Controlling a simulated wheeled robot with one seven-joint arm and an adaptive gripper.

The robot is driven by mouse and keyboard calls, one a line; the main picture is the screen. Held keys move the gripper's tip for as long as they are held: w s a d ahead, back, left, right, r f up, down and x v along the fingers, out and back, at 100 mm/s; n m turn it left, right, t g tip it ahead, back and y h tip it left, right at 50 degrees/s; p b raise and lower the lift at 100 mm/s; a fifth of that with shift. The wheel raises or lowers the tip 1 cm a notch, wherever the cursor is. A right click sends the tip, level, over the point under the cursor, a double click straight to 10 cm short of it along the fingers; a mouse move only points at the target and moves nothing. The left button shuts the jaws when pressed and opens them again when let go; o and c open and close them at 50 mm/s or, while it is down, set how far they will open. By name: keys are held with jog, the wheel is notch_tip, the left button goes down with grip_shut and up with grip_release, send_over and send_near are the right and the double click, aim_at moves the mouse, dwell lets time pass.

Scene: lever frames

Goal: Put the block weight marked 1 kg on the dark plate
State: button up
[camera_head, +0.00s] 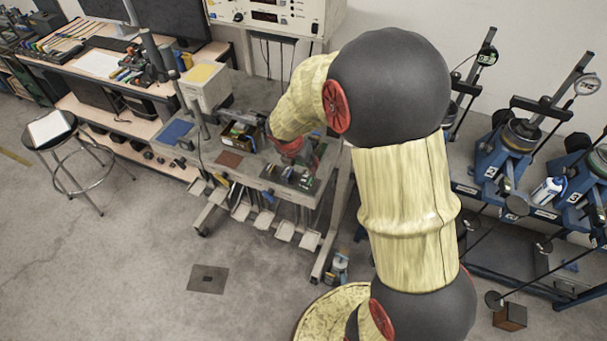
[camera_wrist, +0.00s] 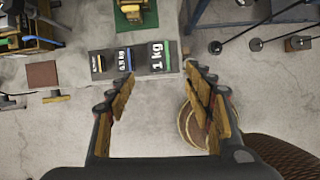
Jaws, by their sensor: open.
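The block marked 1 kg (camera_wrist: 158,57) is dark grey with white lettering and a green stripe, at the bench's near edge in the wrist view. A 0.5 kg block (camera_wrist: 124,60) with a blue stripe and another dark block (camera_wrist: 102,63) stand beside it on its left. A flat, dark reddish-brown plate (camera_wrist: 41,74) lies farther left, bare; it also shows on the bench in the head view (camera_head: 228,158). My gripper (camera_wrist: 160,76) is open and empty, its fingertips apart on either side of the 1 kg block's near end in the picture. Height above it is unclear.
A green plate (camera_wrist: 123,22) with a yellow object lies beyond the blocks. A blue plate (camera_head: 175,132) and an open box of parts (camera_head: 238,136) are farther left on the bench. Several blue lever frames stand at right.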

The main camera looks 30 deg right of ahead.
jog(key=s+a+r+m, duration=0.1)
jog(key=s+r+m, duration=0.25)
jog(key=r, duration=0.25)
jog(key=s+a+r+m, duration=0.2)
jog(key=r+m, duration=0.2)
jog(key=r, duration=0.1)
jog(key=s+a+r+m+t+y, duration=0.1)
jog(key=s+a+r+m, duration=0.4)
jog(key=s+m, duration=0.3)
jog(key=s+a+r+m+t+y, duration=0.1)
jog(key=s+a+r+m+y, duration=0.1)
jog(key=s+a+r+m, duration=0.2)
jog(key=s+r+m, duration=0.3)
jog(key=s+m, duration=0.2)
jog(key=s, duration=0.2)
jog(key=shift+a+t, duration=0.35)
jog(key=shift+t, duration=0.05)
notch_tip(320, 180, down, 14)
jog(key=b, duration=1.4)
